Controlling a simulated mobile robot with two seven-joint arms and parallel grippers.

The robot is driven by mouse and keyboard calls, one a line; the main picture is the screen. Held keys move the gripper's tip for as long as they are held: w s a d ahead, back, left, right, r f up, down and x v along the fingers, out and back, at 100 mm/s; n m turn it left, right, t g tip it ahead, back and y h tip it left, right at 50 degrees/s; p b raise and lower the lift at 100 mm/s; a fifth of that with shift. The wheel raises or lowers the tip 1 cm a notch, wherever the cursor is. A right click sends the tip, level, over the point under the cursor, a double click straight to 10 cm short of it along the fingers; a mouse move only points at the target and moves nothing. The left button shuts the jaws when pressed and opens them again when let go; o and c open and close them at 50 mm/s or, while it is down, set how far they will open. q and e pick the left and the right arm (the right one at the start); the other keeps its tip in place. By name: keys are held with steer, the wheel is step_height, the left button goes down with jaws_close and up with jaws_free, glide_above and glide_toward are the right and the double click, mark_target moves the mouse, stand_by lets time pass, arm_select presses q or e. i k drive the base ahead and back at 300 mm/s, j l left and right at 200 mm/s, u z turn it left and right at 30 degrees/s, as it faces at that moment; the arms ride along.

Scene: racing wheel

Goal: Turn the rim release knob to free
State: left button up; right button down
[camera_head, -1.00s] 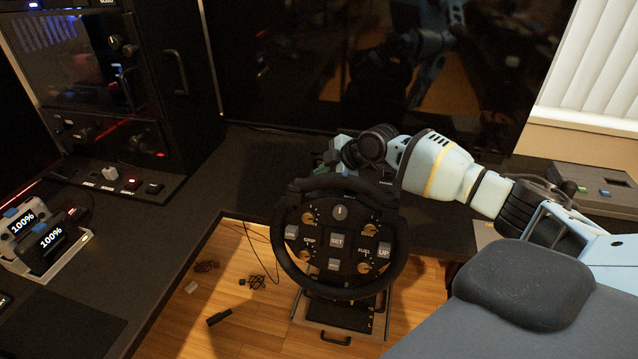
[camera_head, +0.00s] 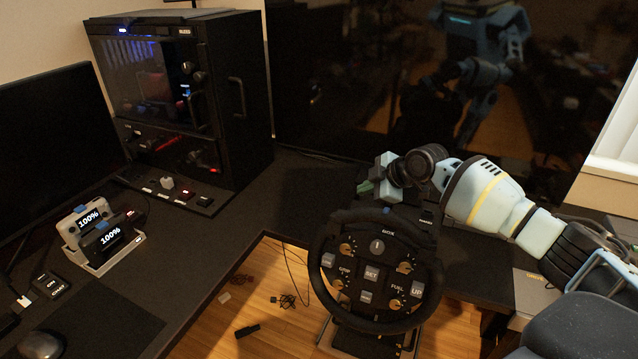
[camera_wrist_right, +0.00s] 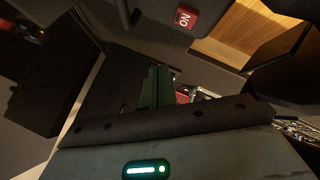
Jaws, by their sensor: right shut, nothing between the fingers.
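The black racing wheel (camera_head: 318,268) stands at the lower middle of the head view, its face covered in buttons and small orange-marked dials. A grey dial (camera_head: 377,246) sits at the top of its face. My right gripper (camera_head: 364,188) is behind the top of the rim, shut and empty. Its green fingers show in the right wrist view (camera_wrist_right: 156,86), close together. A small red part (camera_wrist_right: 184,95) shows just beside the fingertips there; I cannot tell whether it is the release knob. The knob is not clearly visible in the head view. My left gripper is out of view.
A dark desk (camera_head: 215,240) surrounds the wheel at the left and back. A black cabinet (camera_head: 235,60) stands at the back left, with a charging dock (camera_head: 100,262) in front. A large dark screen (camera_head: 350,80) rises behind. A red ON label (camera_wrist_right: 184,17) shows in the right wrist view.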

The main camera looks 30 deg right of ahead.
mark_target(377, 246)
steer(key=k+l, duration=0.75)
steer(key=l, duration=0.25)
